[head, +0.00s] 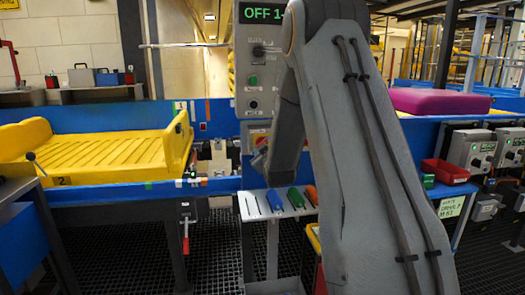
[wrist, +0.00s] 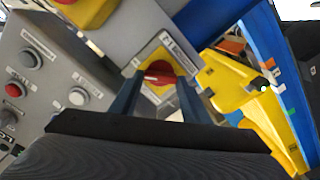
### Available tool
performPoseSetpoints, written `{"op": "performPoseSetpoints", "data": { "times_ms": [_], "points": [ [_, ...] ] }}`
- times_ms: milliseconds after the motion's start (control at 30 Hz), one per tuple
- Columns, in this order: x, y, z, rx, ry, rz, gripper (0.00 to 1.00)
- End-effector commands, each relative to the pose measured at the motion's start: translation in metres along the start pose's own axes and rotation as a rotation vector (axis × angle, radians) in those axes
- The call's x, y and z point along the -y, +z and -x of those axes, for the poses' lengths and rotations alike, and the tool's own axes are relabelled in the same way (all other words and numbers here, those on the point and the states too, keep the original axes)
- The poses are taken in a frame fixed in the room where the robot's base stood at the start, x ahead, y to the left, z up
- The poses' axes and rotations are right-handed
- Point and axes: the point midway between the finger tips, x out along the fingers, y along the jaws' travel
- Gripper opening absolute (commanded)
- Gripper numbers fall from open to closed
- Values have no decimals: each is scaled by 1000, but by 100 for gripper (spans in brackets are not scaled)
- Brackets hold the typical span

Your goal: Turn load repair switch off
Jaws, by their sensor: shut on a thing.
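A red rotary switch knob (wrist: 158,72) sits on a square yellow plate on a grey panel in the wrist view. The lettering on its plate is too small to read. My gripper (wrist: 160,84) is shut on this knob, with one finger at each side. In the head view, the grey control panel (head: 243,78) stands just left of my arm, with a green "OFF 1-" display at its top. The yellow plate of the switch (head: 257,139) is partly hidden there by my arm.
Another grey panel face with buttons (wrist: 28,78) is close on the left in the wrist view. A yellow tray (head: 100,155) lies on the blue conveyor at left. A magenta block (head: 440,101) and a red bin (head: 446,172) are at right. Colored-handled tools (head: 296,197) lie below the panel.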

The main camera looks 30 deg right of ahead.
Motion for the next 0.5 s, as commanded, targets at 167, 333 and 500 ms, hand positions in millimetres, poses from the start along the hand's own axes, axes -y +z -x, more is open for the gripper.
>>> {"op": "performPoseSetpoints", "data": {
  "times_ms": [167,333,500],
  "points": [
    [2,1,0,0,0,166,20],
    [2,2,-1,-1,0,327,20],
    [3,2,0,0,0,486,20]
  ]
}}
